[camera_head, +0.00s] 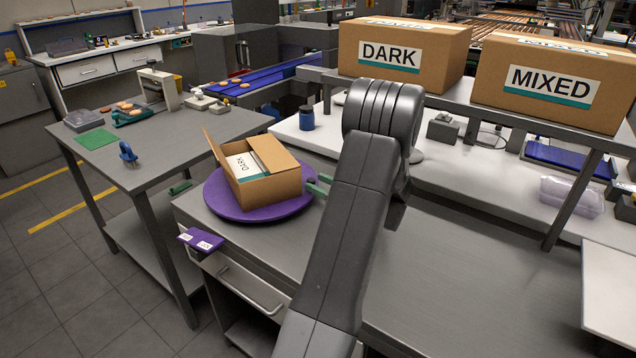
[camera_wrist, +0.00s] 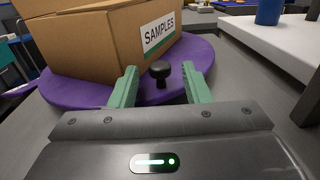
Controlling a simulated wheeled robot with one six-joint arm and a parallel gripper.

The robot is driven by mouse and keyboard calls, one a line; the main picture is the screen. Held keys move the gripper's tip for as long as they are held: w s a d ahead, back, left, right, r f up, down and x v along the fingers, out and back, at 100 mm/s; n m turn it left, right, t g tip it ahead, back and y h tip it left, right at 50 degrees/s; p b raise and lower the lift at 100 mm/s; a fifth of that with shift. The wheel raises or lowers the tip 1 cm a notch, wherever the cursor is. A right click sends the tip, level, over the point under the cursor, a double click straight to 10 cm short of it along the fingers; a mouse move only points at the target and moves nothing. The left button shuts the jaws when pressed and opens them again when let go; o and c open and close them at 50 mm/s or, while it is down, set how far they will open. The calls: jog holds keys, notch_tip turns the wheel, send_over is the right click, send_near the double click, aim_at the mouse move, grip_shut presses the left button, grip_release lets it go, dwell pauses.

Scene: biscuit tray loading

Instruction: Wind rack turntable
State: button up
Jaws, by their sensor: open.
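The purple round turntable (camera_head: 222,203) lies on the grey worktable and carries an open cardboard box (camera_head: 272,190). It also shows in the wrist view (camera_wrist: 68,93), where a black knob (camera_wrist: 160,71) stands up near its rim. The box side facing the wrist camera has a SAMPLES label (camera_wrist: 160,29). My gripper (camera_wrist: 160,82) has its two green fingers apart, one on each side of the knob; I see gaps on both sides. In the head view green finger parts (camera_head: 318,187) show at the turntable's right edge; my arm hides the rest.
A purple plate with white labels (camera_head: 201,241) sticks out at the worktable's front edge. Behind are a blue jar (camera_head: 306,118) and a shelf with big DARK (camera_head: 405,62) and MIXED (camera_head: 550,88) boxes. The worktable's right part (camera_head: 450,290) is clear.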

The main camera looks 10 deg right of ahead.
jog(key=shift+w+a, duration=0.3)
jog(key=shift+w, duration=0.05)
jog(key=shift+c, duration=0.2)
grip_shut()
jog(key=shift+w+d+n+g+y+p, duration=0.15)
jog(key=shift+w+d+n+g+y, duration=0.1)
jog(key=shift+w+n+g+y, duration=0.6)
jog(key=shift+w+d+n+g+y+p, duration=0.1)
jog(key=shift+w+d+n+g+y, duration=0.25)
jog(key=shift+w+g, duration=0.5)
jog(key=shift+w+d+n+g+y+p, duration=0.2)
jog(key=shift+w+n+g+y, duration=0.45)
jog(key=shift+w, duration=0.45)
jog(key=shift+o, duration=0.2)
grip_release()
jog(key=shift+s, duration=0.1)
jog(key=b+v, duration=0.1)
jog(key=v, duration=1.2)
jog(key=shift+s+d+f, duration=0.1)
jog(key=shift+s+d, duration=0.05)
jog(key=shift+d, duration=0.2)
